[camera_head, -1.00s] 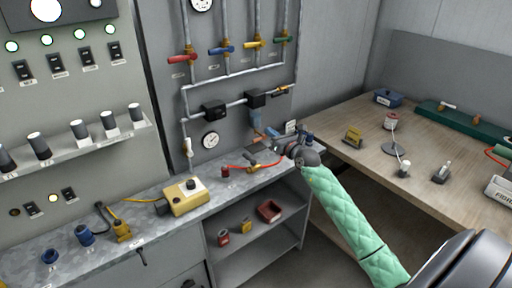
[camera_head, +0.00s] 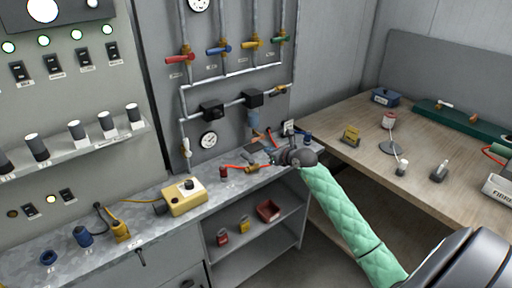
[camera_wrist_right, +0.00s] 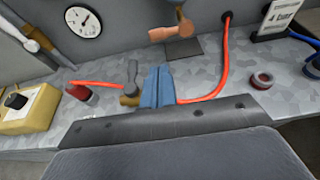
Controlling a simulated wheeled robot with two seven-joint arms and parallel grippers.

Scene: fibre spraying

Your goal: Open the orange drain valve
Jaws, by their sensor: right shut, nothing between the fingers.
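The drain valve's orange handle (camera_head: 257,133) is below the blue-grey filter bowl (camera_head: 253,117) on the pipe panel. In the right wrist view the orange handle (camera_wrist_right: 170,32) sticks out sideways near the top, above the bench. My right gripper (camera_head: 272,157) is low over the back right of the metal bench, below the handle and apart from it. In the right wrist view its blue fingertips (camera_wrist_right: 157,86) are shut together with nothing between them. They appear beside a brass valve with a grey lever (camera_wrist_right: 131,82) on an orange hose. My left gripper is out of view.
The orange hose (camera_wrist_right: 218,75) runs along the metal bench near my fingers. A dark red cylinder (camera_head: 223,172) and a yellow box (camera_head: 186,196) stand to the left. A gauge (camera_head: 209,140) is on the panel. A wooden table (camera_head: 345,165) is at the right.

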